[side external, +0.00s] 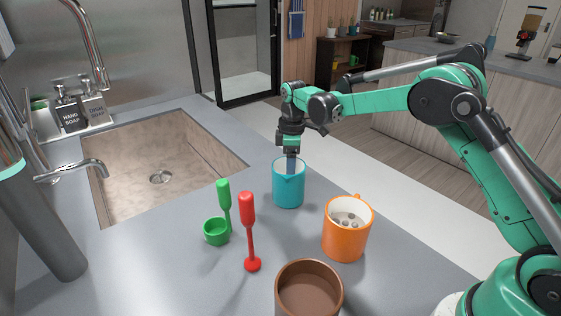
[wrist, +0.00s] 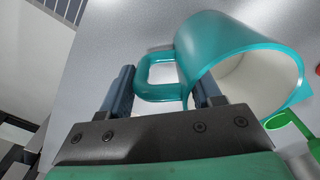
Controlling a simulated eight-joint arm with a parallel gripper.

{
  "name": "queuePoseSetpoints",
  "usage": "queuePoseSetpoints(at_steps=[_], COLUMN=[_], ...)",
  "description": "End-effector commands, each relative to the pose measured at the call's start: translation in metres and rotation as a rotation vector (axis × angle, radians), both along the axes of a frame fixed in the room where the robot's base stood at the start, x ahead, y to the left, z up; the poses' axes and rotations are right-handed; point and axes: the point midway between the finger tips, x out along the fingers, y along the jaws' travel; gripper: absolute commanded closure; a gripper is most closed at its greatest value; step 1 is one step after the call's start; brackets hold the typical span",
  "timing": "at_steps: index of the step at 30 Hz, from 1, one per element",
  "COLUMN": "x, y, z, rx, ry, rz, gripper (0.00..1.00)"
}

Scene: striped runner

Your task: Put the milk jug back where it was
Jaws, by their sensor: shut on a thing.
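The teal milk jug (side external: 289,188) stands upright on the grey counter in the side view, and I cannot tell whether its base touches the counter. It also fills the upper right of the wrist view (wrist: 228,40), its pale inside showing. My gripper (side external: 291,163) points down at the jug's rim. In the wrist view my gripper (wrist: 164,88) has its fingers on either side of the jug's looped handle (wrist: 155,91), and it is shut on the jug. The exact contact of the right finger is hard to see.
An orange mug (side external: 345,238) with pale round things in it stands to the right, a brown cup (side external: 309,292) in front. A red utensil (side external: 249,225) and a green scoop (side external: 217,230) stand left of the jug. The sink (side external: 150,155) lies behind left.

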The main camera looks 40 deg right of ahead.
Motion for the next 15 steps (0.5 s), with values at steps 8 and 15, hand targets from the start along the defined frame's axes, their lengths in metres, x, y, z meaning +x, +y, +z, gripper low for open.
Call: queuePoseSetpoints(at_steps=[8,15], x=[0.0,0.0], y=[0.0,0.0], z=[-0.001,0.0022], rx=[0.0,0.0], ry=[0.0,0.0], rz=[0.0,0.0], gripper=[0.11,0.11])
